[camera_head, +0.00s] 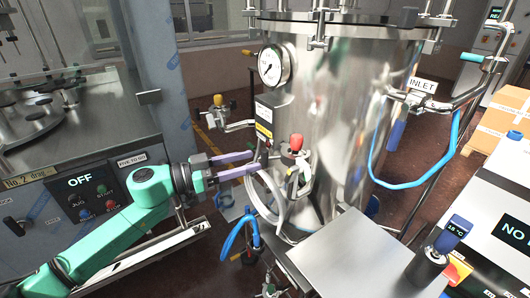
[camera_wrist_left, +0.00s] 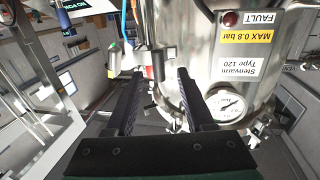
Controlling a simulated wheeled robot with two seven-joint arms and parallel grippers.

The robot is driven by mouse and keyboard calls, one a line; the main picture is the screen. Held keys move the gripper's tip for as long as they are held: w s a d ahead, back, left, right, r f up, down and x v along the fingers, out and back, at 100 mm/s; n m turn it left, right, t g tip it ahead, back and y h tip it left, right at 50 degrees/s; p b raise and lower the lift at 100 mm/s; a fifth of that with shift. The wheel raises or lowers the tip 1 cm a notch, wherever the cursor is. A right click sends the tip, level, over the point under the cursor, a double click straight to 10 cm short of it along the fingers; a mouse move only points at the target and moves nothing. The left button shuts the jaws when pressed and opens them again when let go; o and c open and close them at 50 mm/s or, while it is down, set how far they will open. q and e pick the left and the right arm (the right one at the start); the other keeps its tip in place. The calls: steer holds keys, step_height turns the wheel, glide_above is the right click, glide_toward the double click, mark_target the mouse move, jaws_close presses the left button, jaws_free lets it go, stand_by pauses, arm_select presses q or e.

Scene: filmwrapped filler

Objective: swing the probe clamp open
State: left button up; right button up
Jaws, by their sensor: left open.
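The steel tank (camera_head: 345,110) stands in the middle of the head view. A fitting with a red cap (camera_head: 296,142) sits low on its front, with a looped metal part (camera_head: 294,182) below it. The probe clamp seems to be at this fitting, but its exact outline is too small to tell. My left gripper (camera_head: 256,162) is open and empty, its two fingers pointing right toward the fitting, just short of it. In the left wrist view, the open fingers (camera_wrist_left: 158,74) flank a metal fitting (camera_wrist_left: 157,58); contact cannot be told. My right gripper is not in view.
A pressure gauge (camera_head: 274,65) is on the tank. A pale hose (camera_head: 264,203) and a blue hose (camera_head: 238,236) hang near the gripper. A machine with an OFF panel (camera_head: 95,190) stands left. A steel shelf (camera_head: 352,255) juts out in front of the tank.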

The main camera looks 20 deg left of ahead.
mark_target(263, 159)
arm_select(q)
steer(key=x, duration=0.2)
steer(key=p+x, duration=0.1)
steer(key=x, duration=0.1)
steer(key=shift+w+d+r, duration=0.1)
steer(key=shift+d+r, duration=0.15)
steer(key=shift+d, duration=0.05)
steer(key=shift+w+d+f, duration=0.2)
steer(key=shift+w+d, duration=0.05)
steer(key=shift+d, duration=0.1)
steer(key=shift+a, duration=0.1)
steer(key=shift+c, duration=0.5)
steer(key=shift+s, duration=0.1)
jaws_close()
